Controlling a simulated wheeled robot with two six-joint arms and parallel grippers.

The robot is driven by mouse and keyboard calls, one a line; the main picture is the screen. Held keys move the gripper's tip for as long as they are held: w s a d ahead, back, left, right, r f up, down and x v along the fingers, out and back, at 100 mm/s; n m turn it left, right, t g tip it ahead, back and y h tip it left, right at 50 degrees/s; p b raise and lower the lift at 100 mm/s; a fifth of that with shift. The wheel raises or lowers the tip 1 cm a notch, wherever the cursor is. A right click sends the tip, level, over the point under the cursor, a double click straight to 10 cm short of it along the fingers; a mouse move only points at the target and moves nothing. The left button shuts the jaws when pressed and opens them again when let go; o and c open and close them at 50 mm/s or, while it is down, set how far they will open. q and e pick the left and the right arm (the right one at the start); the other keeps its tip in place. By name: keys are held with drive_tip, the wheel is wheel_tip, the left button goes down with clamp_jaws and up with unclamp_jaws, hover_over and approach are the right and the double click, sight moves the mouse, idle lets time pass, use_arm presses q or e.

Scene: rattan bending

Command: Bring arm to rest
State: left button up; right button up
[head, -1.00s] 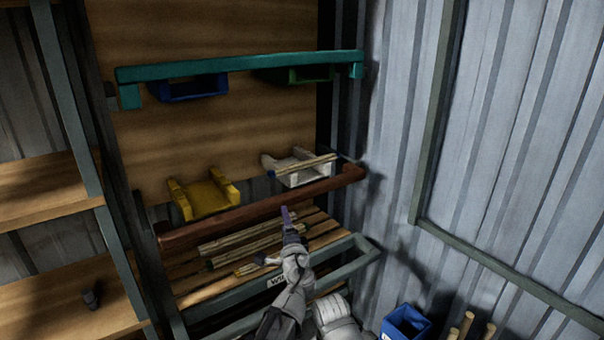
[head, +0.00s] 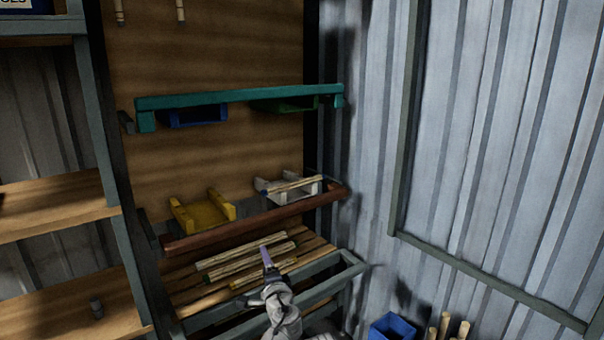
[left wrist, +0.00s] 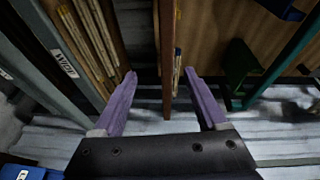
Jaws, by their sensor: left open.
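My left gripper (head: 267,258) has purple fingers and shows low in the head view, in front of the lower rack. My right gripper is not in view.
Several rattan poles (head: 240,258) lie on the slatted lower rack. A brown bar (head: 245,223) and a teal bar (head: 240,97) cross the rack front. A blue bin (head: 392,328) and upright poles (head: 445,327) stand at lower right. Corrugated wall (head: 480,140) closes the right side.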

use_arm(q)
drive_tip(key=s+a+f+n+g+y, duration=0.2)
drive_tip(key=s+a+f+n+g, duration=0.7)
drive_tip(key=a+f, duration=0.3)
drive_tip(key=s+f+n+g+h, duration=0.3)
drive_tip(key=s+f+g, duration=0.1)
drive_tip(key=s+f, duration=0.25)
drive_tip(key=s+d+f+m+g+h, duration=0.2)
drive_tip(key=s+d+g+h, duration=0.15)
drive_tip(key=s+d, duration=1.1)
wheel_tip(320, 180, up, 18)
drive_tip(key=w+d+p, duration=0.1)
drive_tip(key=p, duration=1.7)
drive_tip(key=shift+w+d+f, duration=0.15)
drive_tip(key=shift+w, duration=0.05)
